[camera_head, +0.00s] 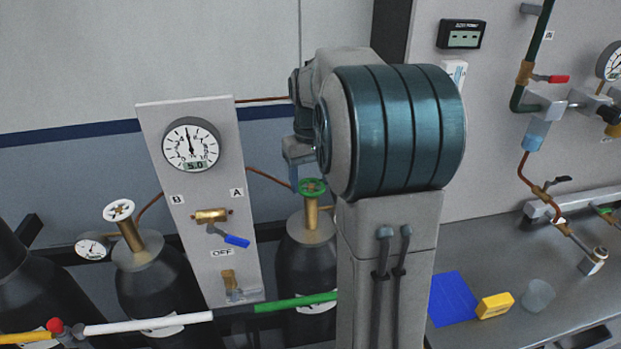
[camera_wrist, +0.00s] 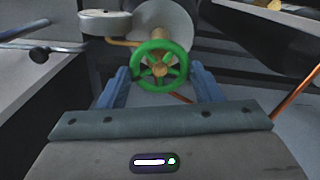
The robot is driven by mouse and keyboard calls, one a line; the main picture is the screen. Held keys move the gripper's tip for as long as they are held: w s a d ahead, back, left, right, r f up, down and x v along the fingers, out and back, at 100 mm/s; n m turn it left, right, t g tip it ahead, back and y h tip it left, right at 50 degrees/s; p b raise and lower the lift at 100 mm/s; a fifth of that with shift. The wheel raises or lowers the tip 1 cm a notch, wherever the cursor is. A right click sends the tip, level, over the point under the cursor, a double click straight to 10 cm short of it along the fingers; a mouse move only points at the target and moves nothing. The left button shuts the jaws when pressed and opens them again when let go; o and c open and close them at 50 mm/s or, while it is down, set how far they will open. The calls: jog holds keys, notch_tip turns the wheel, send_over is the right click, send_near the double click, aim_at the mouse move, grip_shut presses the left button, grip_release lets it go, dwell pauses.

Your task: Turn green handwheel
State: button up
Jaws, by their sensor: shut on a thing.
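The green handwheel (camera_head: 312,187) sits on top of a brass valve on a dark gas cylinder (camera_head: 304,250), left of my arm in the head view. In the wrist view the green handwheel (camera_wrist: 160,65) lies between the two blue fingers of my gripper (camera_wrist: 158,82). The fingers stand on either side of its rim, and my gripper is shut on it. In the head view my gripper (camera_head: 304,178) is partly hidden behind my own arm, with a blue finger by the wheel. The right side of the cylinder is also hidden by my arm.
A panel (camera_head: 160,130) with a gauge (camera_head: 191,145) and a blue-handled valve (camera_head: 230,238) stands left of the wheel. Another cylinder with a white handwheel (camera_head: 118,210) is further left. A bench (camera_head: 520,255) at right holds a blue cloth (camera_head: 452,298) and a yellow block (camera_head: 494,305).

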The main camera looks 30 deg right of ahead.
aim_at(312, 186)
jog(key=m, duration=1.3)
jog(key=shift+d+m, duration=0.1)
jog(key=shift+m, duration=0.3)
jog(key=m, duration=0.5)
jog(key=shift+r, duration=0.1)
jog(key=shift+s+m+p, duration=0.1)
jog(key=shift+m+p, duration=0.2)
jog(key=shift+m, duration=2)
jog(key=o, duration=1)
notch_tip(312, 186, up, 14)
jog(key=shift+f+b, duration=0.15)
jog(key=shift+b, duration=0.4)
